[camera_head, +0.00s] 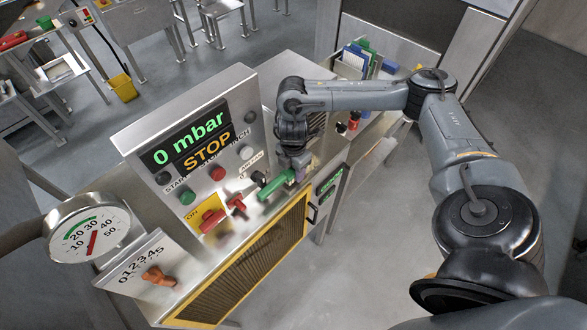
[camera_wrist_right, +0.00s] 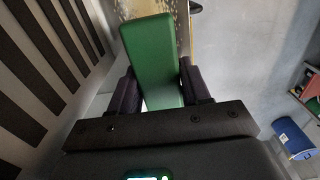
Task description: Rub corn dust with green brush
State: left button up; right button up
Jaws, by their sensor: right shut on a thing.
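My right gripper (camera_head: 292,172) is at the right end of the metal machine's ledge, beside the control panel. It is shut on the green brush (camera_head: 276,184), whose green body points left and down. In the right wrist view the brush (camera_wrist_right: 152,65) stands between the two dark fingers (camera_wrist_right: 158,90), reaching up and away; its bristles are hidden. A yellowish, speckled strip (camera_wrist_right: 178,12) shows behind the brush's far end, and I cannot tell whether it is corn dust. I cannot make out corn dust in the head view. My left gripper is not in view.
The control panel (camera_head: 238,128) reads "0 mbar" and "STOP". Red levers (camera_head: 236,206), a round gauge (camera_head: 90,232) and an orange knob (camera_head: 157,276) are left of the brush. A yellow-framed grate (camera_head: 245,265) is below. A bin of folders (camera_head: 352,60) stands behind my arm.

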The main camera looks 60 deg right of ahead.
jog(key=shift+f, duration=0.45)
dwell(0.4)
jog(key=shift+f+b, duration=0.5)
jog(key=shift+f, duration=0.05)
jog(key=shift+d, duration=0.1)
